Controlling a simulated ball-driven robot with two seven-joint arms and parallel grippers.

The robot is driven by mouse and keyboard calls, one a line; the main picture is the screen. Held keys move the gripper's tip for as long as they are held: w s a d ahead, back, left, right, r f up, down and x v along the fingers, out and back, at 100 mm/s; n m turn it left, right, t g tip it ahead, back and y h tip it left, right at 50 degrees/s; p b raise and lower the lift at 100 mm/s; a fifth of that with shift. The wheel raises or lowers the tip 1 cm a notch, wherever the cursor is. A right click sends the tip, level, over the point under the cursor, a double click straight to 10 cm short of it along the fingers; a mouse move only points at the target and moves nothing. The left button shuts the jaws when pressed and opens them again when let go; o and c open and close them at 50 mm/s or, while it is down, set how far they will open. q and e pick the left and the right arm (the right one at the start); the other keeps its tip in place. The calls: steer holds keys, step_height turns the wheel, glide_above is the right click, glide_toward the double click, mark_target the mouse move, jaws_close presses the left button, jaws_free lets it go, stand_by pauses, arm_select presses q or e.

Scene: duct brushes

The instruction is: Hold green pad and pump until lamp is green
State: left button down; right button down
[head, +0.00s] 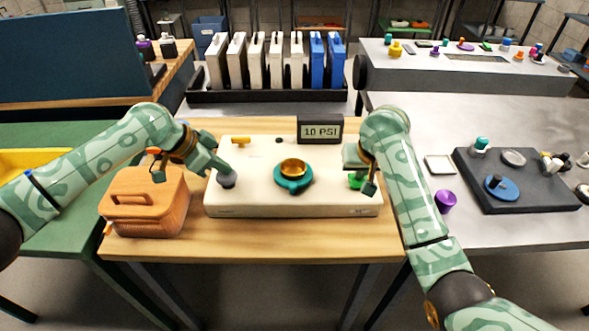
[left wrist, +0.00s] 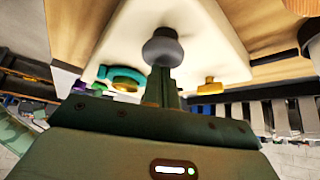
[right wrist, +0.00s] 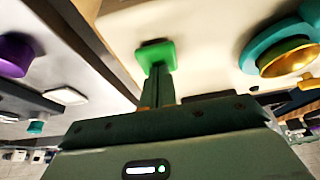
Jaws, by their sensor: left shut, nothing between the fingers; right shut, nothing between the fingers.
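A cream pump unit (head: 290,211) stands on the wooden table with a display (head: 320,131) reading 10 PSI. My left gripper (head: 220,170) is shut and empty, its tips at the dark grey knob (head: 227,180). The knob (left wrist: 162,48) is right at the finger ends in the left wrist view. My right gripper (head: 364,176) is shut and empty over the green pad (head: 355,182), partly hiding it. The pad (right wrist: 155,53) shows at the fingertips in the right wrist view. Whether either gripper presses is unclear. A small dark dot (head: 278,141) sits on top; no lit green lamp shows.
A teal ring with a gold cup (head: 293,172) sits mid-unit between my grippers, and a yellow handle (head: 240,141) behind. A wooden box (head: 146,202) stands close left. A purple cup (head: 445,201) and dark tray (head: 520,190) lie right on the grey bench.

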arm_select(q)
steer(key=shift+f, duration=0.75)
steer(key=shift+r, duration=1.15)
